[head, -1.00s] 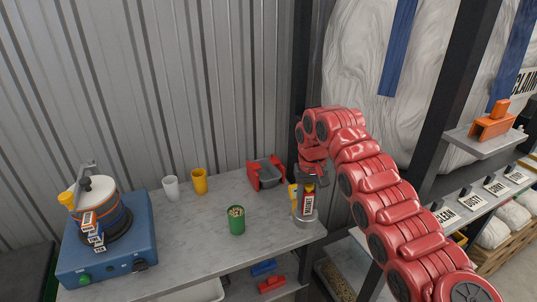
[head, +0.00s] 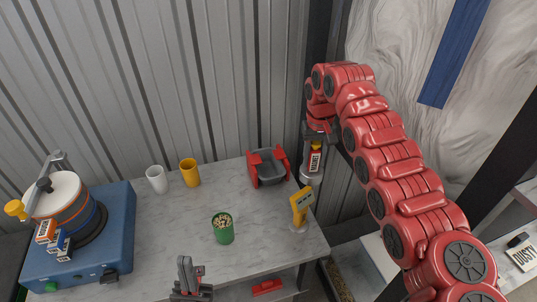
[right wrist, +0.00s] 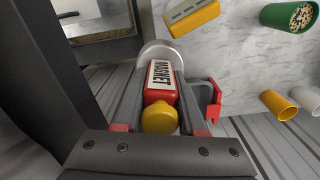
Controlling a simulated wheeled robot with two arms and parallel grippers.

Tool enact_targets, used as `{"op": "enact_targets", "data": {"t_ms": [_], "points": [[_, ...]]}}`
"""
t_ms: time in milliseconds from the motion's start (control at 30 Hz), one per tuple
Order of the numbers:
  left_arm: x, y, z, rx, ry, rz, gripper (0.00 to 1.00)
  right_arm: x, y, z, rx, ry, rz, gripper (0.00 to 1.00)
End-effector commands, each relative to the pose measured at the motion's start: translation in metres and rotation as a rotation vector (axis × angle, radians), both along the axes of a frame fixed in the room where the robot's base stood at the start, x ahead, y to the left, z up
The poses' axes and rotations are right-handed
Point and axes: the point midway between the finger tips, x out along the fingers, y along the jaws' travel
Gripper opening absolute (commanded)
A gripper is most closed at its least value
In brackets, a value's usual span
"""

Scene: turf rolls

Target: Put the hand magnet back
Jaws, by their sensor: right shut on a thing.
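The hand magnet (head: 315,162) has a red body with a white MAGNET label, a yellow knob and a round silver base. My right gripper (head: 318,139) is shut on it and holds it upright at the back right corner of the grey bench. In the right wrist view the magnet (right wrist: 160,80) sits between the fingers of my right gripper (right wrist: 162,100), knob towards the camera. Whether its base touches anything is unclear. My left gripper (head: 190,275) is low at the front edge of the bench, away from the magnet; its finger gap is not clear.
A yellow device (head: 301,205) on a round foot stands just in front of the magnet. A red-and-grey holder (head: 268,168) is to its left.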

Motion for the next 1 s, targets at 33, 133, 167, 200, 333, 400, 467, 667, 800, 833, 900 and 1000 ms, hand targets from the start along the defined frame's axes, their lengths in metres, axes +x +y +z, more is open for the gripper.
{"op": "enact_targets", "data": {"t_ms": [33,133,167,200,333,400,467,667,800,833,900,1000], "points": [[0.0,0.0,0.004,0.0,0.0,0.0,0.0,0.001,0.02,0.002,0.001,0.001,0.033,0.0],[0.0,0.0,0.007,0.0,0.0,0.0,0.0,0.002,0.051,0.001,-0.001,0.004,0.089,0.0],[0.0,0.0,0.008,0.0,0.0,0.0,0.0,0.001,0.061,0.0,-0.001,0.005,0.109,0.0],[0.0,0.0,0.009,0.0,0.0,0.0,0.0,0.0,0.073,-0.001,0.0,0.006,0.131,0.0],[0.0,0.0,0.012,0.0,0.0,0.0,0.0,-0.002,0.104,-0.003,0.0,0.004,0.188,0.0],[0.0,0.0,0.012,0.0,0.0,0.0,0.0,-0.003,0.114,-0.004,0.0,0.004,0.206,0.0],[0.0,0.0,0.013,0.0,0.0,0.0,0.0,-0.004,0.119,-0.005,0.0,0.004,0.217,0.0],[0.0,0.0,0.013,0.0,0.0,0.0,0.0,-0.005,0.122,-0.006,0.0,0.005,0.223,0.0],[0.0,0.0,0.013,0.0,0.0,0.0,0.0,-0.005,0.122,-0.006,0.0,0.005,0.222,0.0],[0.0,0.0,0.013,0.0,0.0,0.0,0.0,-0.005,0.121,-0.006,0.0,0.005,0.222,0.0],[0.0,0.0,0.014,0.0,0.0,0.0,0.0,-0.005,0.121,-0.006,0.0,0.006,0.222,0.0],[0.0,0.0,0.018,0.0,0.0,0.0,0.0,-0.005,0.12,-0.006,0.0,0.007,0.221,0.0]]}}
